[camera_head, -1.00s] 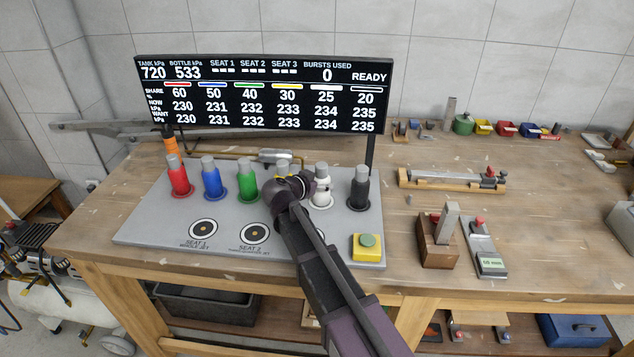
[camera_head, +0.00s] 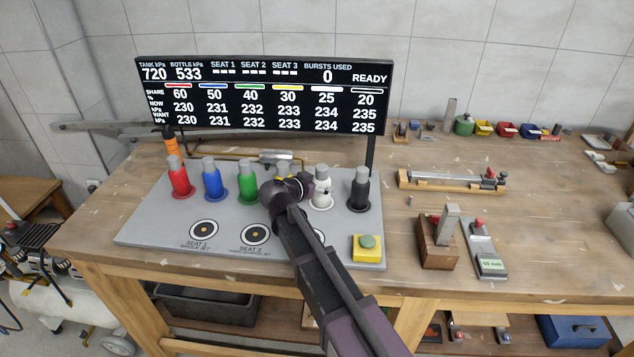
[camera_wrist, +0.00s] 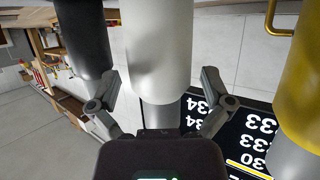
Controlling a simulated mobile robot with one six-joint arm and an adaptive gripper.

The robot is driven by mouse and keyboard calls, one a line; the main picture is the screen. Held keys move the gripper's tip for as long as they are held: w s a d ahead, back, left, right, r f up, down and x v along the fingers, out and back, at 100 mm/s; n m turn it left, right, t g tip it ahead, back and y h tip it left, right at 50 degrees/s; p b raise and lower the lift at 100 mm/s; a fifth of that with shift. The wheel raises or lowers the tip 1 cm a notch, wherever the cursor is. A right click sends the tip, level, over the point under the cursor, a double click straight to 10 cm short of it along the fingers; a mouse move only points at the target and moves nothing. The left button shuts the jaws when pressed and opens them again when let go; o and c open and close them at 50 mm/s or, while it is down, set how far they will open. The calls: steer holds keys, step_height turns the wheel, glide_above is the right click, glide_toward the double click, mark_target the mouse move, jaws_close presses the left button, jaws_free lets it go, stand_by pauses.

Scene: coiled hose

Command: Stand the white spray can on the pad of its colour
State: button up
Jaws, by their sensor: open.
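The white spray can (camera_head: 322,187) stands upright on a pale round pad (camera_head: 321,206) in the row of cans on the grey board, between the yellow and black cans. My wrist covers part of it in the head view. In the wrist view the white can (camera_wrist: 157,45) is large and central, with its grey top toward my palm. My gripper (camera_wrist: 160,75) is open, one finger on each side of the can; a gap shows at the right finger, and I cannot tell if the left one touches. The fingertips are hidden in the head view.
The black can (camera_head: 359,188) and the mostly hidden yellow can (camera_wrist: 301,75) stand close on either side. Green (camera_head: 248,181), blue (camera_head: 212,180) and red cans (camera_head: 180,178) stand farther left. A yellow button box (camera_head: 367,248) is at front right; a display (camera_head: 262,95) rises behind.

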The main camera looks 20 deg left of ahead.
steer(key=p+v, duration=0.4)
steer(key=v, duration=0.7)
stand_by(0.4)
steer(key=shift+d, duration=0.15)
